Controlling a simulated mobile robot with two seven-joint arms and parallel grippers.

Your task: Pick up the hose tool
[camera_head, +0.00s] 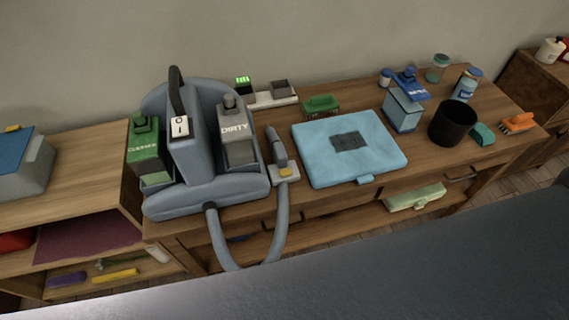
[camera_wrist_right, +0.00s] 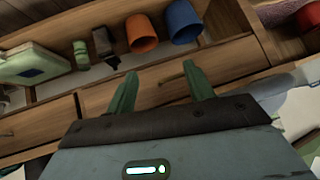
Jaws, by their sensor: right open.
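The hose tool (camera_head: 277,148) is a grey hand piece on a small pale holder with a yellow part, just right of the grey cleaning machine (camera_head: 203,185) in the head view. A grey hose (camera_head: 282,230) loops from the machine's front, down past the table edge and up to the tool. My right gripper (camera_wrist_right: 160,69) is open and empty in the right wrist view. Its two green fingers are apart, in front of a wooden drawer face. The hose tool does not show in that view. Neither gripper shows in the head view.
A light blue case (camera_head: 310,150) lies right of the tool on the wooden table. A black cup (camera_head: 452,123), a blue box (camera_head: 402,112) and an orange brush (camera_head: 517,123) stand farther right. An orange cup (camera_wrist_right: 141,33) and blue cup (camera_wrist_right: 183,22) show beyond my right fingers.

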